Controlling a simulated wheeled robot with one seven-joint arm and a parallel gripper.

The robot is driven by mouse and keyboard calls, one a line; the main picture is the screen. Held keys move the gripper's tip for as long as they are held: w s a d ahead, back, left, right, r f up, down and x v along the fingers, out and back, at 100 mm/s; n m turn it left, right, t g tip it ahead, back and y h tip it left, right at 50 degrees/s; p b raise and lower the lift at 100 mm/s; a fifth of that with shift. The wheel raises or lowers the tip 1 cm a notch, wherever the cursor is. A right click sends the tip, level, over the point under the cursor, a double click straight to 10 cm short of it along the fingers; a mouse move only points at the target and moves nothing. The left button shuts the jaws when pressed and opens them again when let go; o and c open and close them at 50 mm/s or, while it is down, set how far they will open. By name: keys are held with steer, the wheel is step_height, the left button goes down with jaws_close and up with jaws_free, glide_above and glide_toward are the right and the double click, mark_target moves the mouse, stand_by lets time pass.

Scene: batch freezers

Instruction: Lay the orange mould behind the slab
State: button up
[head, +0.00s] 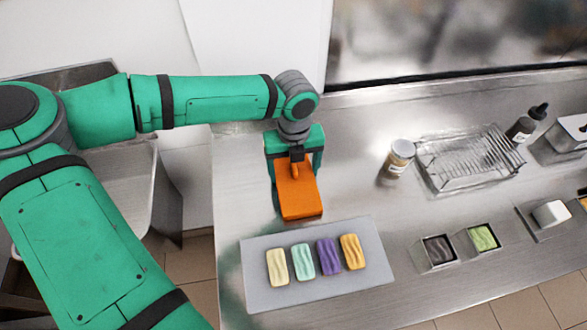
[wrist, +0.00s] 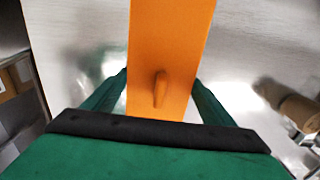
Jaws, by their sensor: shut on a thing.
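The orange mould (head: 297,194) is a flat block with a small raised knob, and it lies lengthwise out from my gripper (head: 294,160). My gripper is shut on the mould, with one green finger at each side of it. In the wrist view the mould (wrist: 170,50) runs up out of the frame between the fingers (wrist: 160,88). The slab (head: 260,287) is a pale grey board nearer the front of the steel counter. The mould's front end is just behind the slab's back edge. I cannot tell whether the mould touches the counter.
Four-coloured bars, such as the purple one (head: 328,256), lie on the slab. A jar (head: 398,158), a wire rack (head: 465,158) and a dark bottle (head: 521,130) stand to the right. Small tubs (head: 436,252) stand right of the slab. The counter (head: 350,200) between them is clear.

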mark_target(293, 165)
steer(key=shift+f, duration=0.1)
steer(key=o, duration=1.1)
step_height(293, 165, up, 12)
steer(key=shift+r, duration=0.15)
steer(key=shift+a, duration=0.1)
